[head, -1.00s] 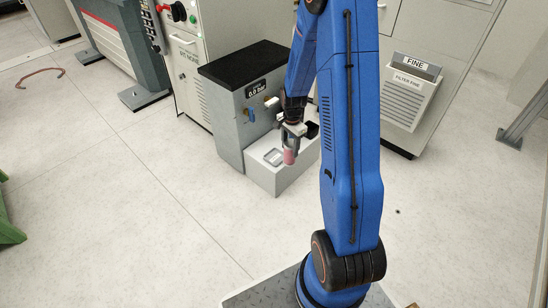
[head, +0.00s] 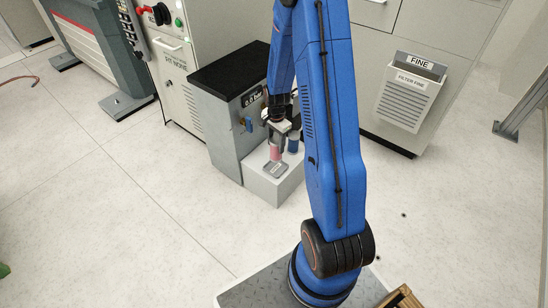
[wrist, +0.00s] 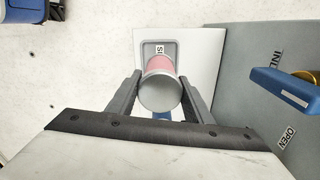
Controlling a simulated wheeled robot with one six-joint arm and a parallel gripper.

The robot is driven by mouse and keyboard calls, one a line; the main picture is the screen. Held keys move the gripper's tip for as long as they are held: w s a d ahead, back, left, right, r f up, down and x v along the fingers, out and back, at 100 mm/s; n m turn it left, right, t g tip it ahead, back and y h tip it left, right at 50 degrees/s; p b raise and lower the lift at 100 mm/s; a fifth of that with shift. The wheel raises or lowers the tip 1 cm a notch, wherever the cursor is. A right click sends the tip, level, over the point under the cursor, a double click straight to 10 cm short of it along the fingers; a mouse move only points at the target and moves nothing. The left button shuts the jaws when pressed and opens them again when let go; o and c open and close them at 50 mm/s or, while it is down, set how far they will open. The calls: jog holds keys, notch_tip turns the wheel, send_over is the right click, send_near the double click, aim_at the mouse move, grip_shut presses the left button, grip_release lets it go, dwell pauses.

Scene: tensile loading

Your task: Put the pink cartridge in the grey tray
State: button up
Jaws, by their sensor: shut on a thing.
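The pink cartridge (head: 275,154) has a grey round end cap (wrist: 158,94) and is held upright between my gripper's fingers. My gripper (head: 277,141) is shut on it; in the wrist view the two fingers (wrist: 158,97) flank the cap. The grey tray (head: 277,173) lies on top of a low white block, directly under the cartridge. In the wrist view the tray's rim (wrist: 146,46) and part of a label show beyond the cartridge. I cannot tell whether the cartridge's lower end touches the tray floor.
A blue cylinder (head: 293,143) stands on the white block (head: 265,189), just right of my gripper. A grey cabinet (head: 222,125) with a black top and a blue lever (wrist: 292,87) rises close beside it. The floor in front is clear.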

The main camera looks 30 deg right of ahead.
aim_at(276, 155)
jog(key=shift+f, duration=3.6)
jog(key=shift+f, duration=0.1)
jog(key=o, duration=1.4)
jog(key=shift+c, duration=0.2)
